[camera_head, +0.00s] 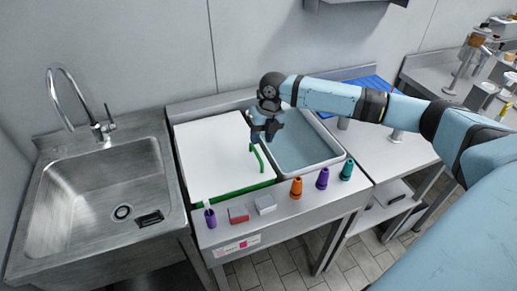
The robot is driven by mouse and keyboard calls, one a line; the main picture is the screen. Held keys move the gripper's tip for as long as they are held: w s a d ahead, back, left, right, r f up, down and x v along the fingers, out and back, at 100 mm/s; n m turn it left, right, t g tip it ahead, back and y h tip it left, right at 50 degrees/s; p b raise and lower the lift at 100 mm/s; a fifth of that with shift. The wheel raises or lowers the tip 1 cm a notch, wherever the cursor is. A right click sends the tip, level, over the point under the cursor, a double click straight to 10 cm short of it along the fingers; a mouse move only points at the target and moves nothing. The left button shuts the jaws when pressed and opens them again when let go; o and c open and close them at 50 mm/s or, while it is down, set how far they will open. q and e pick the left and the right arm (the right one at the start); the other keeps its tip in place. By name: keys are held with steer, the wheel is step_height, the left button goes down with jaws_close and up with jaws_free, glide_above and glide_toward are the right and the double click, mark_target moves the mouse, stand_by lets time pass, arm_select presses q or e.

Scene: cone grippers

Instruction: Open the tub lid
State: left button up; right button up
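A pale grey-blue tub (315,165) with a light rim is set in the worktop at the centre, and its inside shows. A flat white panel (215,155), which looks like a lid, lies just left of the tub. A green strip (235,193) runs along its front edge. A thin green handle (257,158) stands near the panel's right edge, beside the tub. My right gripper (266,136) is over the tub's left side, close to the handle's upper end. I cannot tell whether it touches the handle or whether its fingers are shut. My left gripper is out of view.
Orange (297,188), purple (322,179) and teal (347,170) cones stand along the front ledge. A red block (239,214), a grey block (265,205) and a purple holder (210,216) are further left. A steel sink (95,190) with a tap is at left.

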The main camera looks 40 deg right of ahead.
mark_target(257, 153)
steer(key=shift+w+a+f, duration=0.1)
steer(key=shift+a+f, duration=0.1)
steer(key=shift+f, duration=0.7)
steer(key=shift+s+a+f, duration=0.1)
steer(key=shift+a+f, duration=0.05)
steer(key=shift+f, duration=0.75)
steer(key=shift+w+a+f, duration=0.1)
steer(key=shift+a+f, duration=0.1)
steer(key=shift+f, duration=0.7)
jaws_close()
